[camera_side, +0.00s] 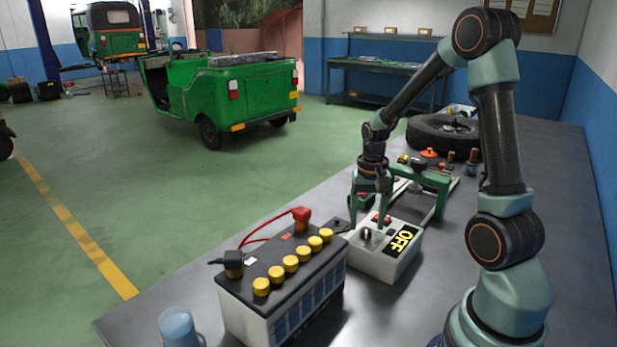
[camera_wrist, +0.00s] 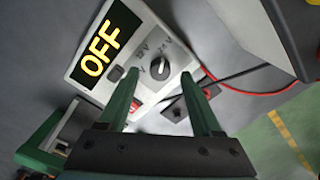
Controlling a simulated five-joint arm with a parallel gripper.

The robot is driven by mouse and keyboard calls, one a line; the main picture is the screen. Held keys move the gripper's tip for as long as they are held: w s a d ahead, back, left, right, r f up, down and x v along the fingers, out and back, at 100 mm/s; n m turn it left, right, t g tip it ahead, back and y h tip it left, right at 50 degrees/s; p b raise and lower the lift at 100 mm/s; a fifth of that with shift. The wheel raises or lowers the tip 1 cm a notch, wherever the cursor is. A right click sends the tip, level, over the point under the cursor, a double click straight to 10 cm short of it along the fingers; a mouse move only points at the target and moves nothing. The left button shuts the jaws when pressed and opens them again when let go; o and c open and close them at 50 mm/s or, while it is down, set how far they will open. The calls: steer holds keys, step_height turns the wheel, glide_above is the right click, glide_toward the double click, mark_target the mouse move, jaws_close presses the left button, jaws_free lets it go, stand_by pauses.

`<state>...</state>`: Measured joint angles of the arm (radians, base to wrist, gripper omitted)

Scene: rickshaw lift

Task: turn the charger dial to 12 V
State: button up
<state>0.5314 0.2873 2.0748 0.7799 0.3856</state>
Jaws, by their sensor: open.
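The charger (camera_side: 385,262) is a white box on the bench, with a display reading OFF in yellow; it also shows in the wrist view (camera_wrist: 148,20). Its dial (camera_side: 366,235) is a dark round knob on the top face, also seen in the wrist view (camera_wrist: 160,69). Voltage marks stand around the dial; I cannot tell which one its pointer faces. My gripper (camera_side: 368,212) is open above the charger, its green fingers pointing down. In the wrist view the fingertips (camera_wrist: 159,77) appear on either side of the dial, with gaps; I cannot tell their height above it.
A battery (camera_side: 290,275) with yellow caps and red and black clamps stands close in front of the charger. A green frame (camera_side: 428,178) and a tyre (camera_side: 440,132) lie behind. A blue cup (camera_side: 178,325) is at the front bench edge. The bench's left side is clear.

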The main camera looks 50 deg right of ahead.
steer(key=shift+f, duration=0.9)
jaws_close()
steer(key=shift+n, duration=0.4)
steer(key=n, duration=1.1)
